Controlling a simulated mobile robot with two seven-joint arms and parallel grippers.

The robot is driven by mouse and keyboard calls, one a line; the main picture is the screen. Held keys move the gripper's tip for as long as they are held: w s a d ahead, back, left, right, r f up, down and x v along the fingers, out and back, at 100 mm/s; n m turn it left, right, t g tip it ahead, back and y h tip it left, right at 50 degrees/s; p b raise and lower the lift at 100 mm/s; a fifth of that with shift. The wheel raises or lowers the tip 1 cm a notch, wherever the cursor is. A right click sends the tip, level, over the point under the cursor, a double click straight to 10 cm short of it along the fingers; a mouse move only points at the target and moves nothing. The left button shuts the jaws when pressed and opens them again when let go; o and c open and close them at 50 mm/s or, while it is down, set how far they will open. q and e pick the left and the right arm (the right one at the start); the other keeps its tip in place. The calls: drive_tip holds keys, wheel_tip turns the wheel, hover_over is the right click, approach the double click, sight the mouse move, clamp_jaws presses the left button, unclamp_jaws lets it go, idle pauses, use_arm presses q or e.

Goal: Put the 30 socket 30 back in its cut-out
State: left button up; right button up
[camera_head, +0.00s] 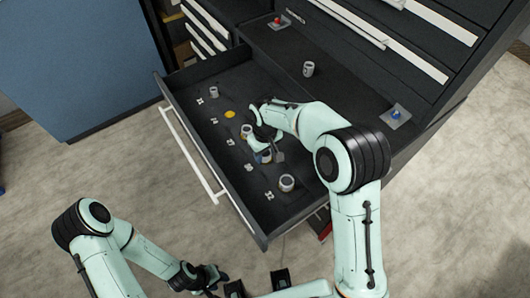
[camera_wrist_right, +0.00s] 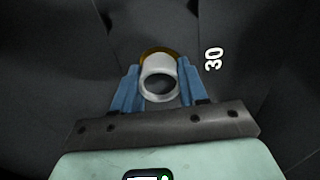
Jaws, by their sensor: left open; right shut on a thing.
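The grey 30 socket (camera_wrist_right: 158,84) is between the blue fingers of my right gripper (camera_wrist_right: 160,92) in the right wrist view. A yellow-orange edge of the cut-out (camera_wrist_right: 160,51) shows just behind it, with a white 30 label (camera_wrist_right: 213,59) to the right. Whether the socket is above or partly in the cut-out, I cannot tell. In the head view my right gripper (camera_head: 267,155) is low in the open drawer, partly covering the socket (camera_head: 264,159). My left gripper (camera_head: 212,277) is open and empty, outside the drawer at the bottom.
The open drawer (camera_head: 178,116) holds other sockets in a row, one (camera_head: 287,183) nearer the front and one (camera_head: 213,92) at the far end. A bare yellow cut-out (camera_head: 230,114) lies between. Another socket (camera_head: 308,69) stands on the dark ledge. A blue cabinet (camera_head: 80,65) stands left.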

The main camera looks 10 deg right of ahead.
use_arm(q)
drive_tip(key=shift+s+f, duration=0.1)
use_arm(e)
drive_tip(key=shift+s+d+f, duration=0.1)
drive_tip(key=shift+s+f, duration=0.25)
drive_tip(key=shift+f, duration=0.4)
drive_tip(key=o, duration=1.1)
drive_tip(key=shift+o, duration=0.7)
wheel_tip(320, 180, up, 15)
drive_tip(key=p, duration=0.1)
drive_tip(key=shift+w, duration=0.2)
use_arm(q)
drive_tip(key=shift+w+r, duration=0.65)
drive_tip(key=shift+r, duration=0.15)
